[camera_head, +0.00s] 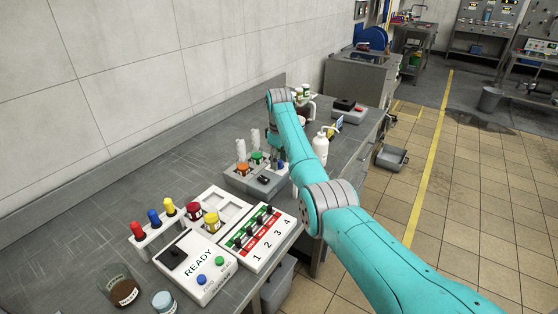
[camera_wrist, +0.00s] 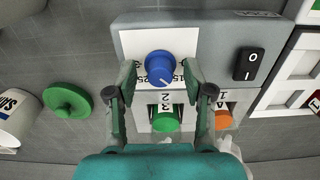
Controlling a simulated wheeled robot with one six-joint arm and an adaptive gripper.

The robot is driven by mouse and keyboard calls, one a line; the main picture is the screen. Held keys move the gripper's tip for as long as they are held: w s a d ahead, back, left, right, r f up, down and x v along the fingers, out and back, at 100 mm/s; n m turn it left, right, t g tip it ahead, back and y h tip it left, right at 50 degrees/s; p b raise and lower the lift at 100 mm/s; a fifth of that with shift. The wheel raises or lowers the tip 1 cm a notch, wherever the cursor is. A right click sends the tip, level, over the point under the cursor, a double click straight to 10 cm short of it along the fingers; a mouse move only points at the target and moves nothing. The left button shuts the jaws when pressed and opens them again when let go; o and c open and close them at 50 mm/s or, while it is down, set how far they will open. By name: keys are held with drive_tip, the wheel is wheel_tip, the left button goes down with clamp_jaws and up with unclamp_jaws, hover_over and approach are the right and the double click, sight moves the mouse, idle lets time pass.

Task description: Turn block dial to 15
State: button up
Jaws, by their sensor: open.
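The block is a grey box (camera_wrist: 215,40) with a blue dial (camera_wrist: 160,66) on a white label. A pale pointer line on the dial points to the lower right of the picture. Parts of printed numbers show, about "25" left and "15" right, partly covered by my fingers. My gripper (camera_wrist: 159,76) is open, with one finger on each side of the dial; I cannot tell whether they touch it. In the head view the block (camera_head: 240,183) stands on the bench, with my gripper over its far right part, largely hidden behind my arm.
The block also has a black rocker switch (camera_wrist: 249,64), a green part (camera_wrist: 166,119) and an orange part (camera_wrist: 222,119) close to my fingers. A loose green disc (camera_wrist: 68,103) lies left. A READY panel (camera_head: 197,266) and a white bottle (camera_head: 320,146) stand nearby.

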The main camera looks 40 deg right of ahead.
sight(279, 161)
wheel_tip(279, 161, up, 12)
idle(0.6)
idle(0.5)
